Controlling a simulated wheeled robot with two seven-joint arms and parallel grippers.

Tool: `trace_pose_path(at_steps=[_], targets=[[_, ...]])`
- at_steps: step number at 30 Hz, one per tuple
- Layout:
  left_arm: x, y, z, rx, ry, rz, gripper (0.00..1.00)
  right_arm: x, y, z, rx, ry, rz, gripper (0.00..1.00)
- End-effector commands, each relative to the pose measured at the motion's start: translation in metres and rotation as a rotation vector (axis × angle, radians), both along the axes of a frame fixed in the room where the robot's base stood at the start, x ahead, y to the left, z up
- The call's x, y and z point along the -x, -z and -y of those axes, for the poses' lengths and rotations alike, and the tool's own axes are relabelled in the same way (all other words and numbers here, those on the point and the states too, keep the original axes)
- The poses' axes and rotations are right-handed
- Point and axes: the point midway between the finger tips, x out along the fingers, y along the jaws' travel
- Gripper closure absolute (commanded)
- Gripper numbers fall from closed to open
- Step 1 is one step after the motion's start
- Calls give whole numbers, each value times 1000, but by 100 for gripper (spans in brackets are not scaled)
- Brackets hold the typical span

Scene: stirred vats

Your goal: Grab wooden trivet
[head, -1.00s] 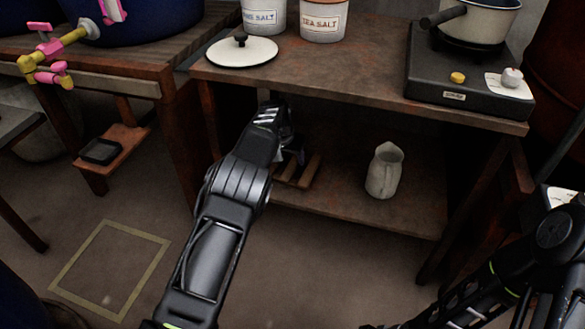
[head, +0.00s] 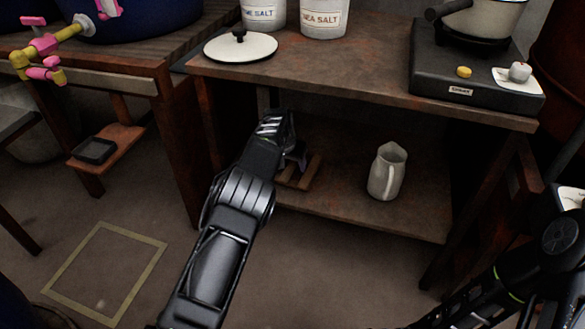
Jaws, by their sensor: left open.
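The wooden trivet (head: 310,173) lies on the lower shelf of the table, left of the white jug. Only its slats on the right side show; my left arm and gripper hide the rest. My left gripper (head: 297,158) is open at the trivet, reaching under the tabletop. Its fingers are dark and partly hidden behind my wrist, so I cannot tell whether they touch the trivet. My right arm shows at the lower right, but its gripper is out of view.
A white jug (head: 387,171) stands on the lower shelf (head: 410,217). The tabletop (head: 345,78) overhangs it and carries a white lid (head: 241,47), salt crocks (head: 325,18) and a black hot plate (head: 470,78) with a pot. A table leg (head: 178,150) stands left of my arm.

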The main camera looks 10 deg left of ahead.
Motion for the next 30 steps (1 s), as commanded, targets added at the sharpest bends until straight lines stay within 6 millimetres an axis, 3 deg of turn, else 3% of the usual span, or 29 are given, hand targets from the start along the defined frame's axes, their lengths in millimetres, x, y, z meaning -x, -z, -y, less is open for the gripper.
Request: trace_pose_path(at_steps=[23, 30], targets=[[0, 5, 0, 0, 0, 0, 44, 0, 1, 0, 0, 0, 0, 64], [0, 5, 0, 0, 0, 0, 63, 0, 1, 0, 0, 0, 0, 64]])
